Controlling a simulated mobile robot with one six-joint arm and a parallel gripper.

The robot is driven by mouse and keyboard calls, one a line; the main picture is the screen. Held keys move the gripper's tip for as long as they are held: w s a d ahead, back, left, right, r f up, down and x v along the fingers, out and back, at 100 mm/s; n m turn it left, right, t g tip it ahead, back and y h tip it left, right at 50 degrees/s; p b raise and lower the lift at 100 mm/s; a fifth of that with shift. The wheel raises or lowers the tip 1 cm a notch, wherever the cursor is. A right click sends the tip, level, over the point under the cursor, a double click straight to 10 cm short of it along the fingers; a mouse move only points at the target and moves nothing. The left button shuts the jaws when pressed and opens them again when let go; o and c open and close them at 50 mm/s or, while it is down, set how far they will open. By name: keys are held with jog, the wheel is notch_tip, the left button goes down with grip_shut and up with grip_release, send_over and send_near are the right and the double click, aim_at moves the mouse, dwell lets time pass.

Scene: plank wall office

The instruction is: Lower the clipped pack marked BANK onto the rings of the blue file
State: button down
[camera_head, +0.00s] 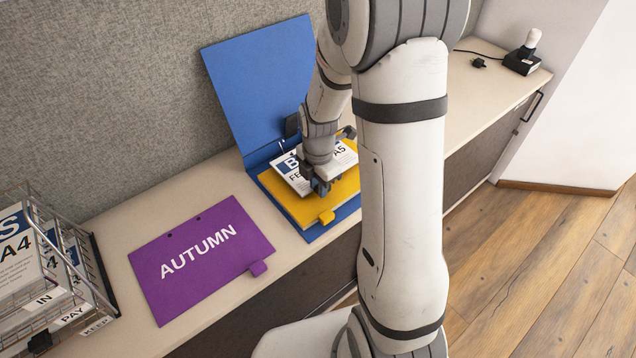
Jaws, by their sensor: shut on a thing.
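The blue file (237,75) lies open on the cabinet top, its cover standing up against the grey partition. A yellow divider (294,206) with a tab lies in it. My arm hides part of the pack and file.
A purple divider marked AUTUMN (201,258) lies left of the file. A wire rack (101,268) with papers stands at the far left. A small black device (522,62) with a cable is at the far right. The cabinet top (120,240) is bare around the purple divider.

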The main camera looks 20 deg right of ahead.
jog(key=shift+f+b, duration=0.5)
jog(key=shift+f, duration=0.2)
jog(key=c, duration=1.2)
grip_release()
jog(key=shift+o, duration=0.2)
jog(key=shift+r, duration=0.1)
notch_tip(320, 180, up, 7)
jog(key=shift+r+p, duration=0.3)
jog(key=shift+r, duration=0.05)
jog(key=shift+s+r, duration=0.1)
jog(key=shift+r, duration=0.1)
jog(key=s+r+m+t+p, duration=0.1)
jog(key=s+r+m+t, duration=0.1)
jog(key=s+r+m, duration=1)
jog(key=s+m, duration=0.3)
jog(key=m, duration=0.7)
jog(key=shift+s+a+r+t+p, duration=0.25)
jog(key=shift+a+r+t+p, duration=0.05)
jog(key=shift+a+r+p, duration=0.1)
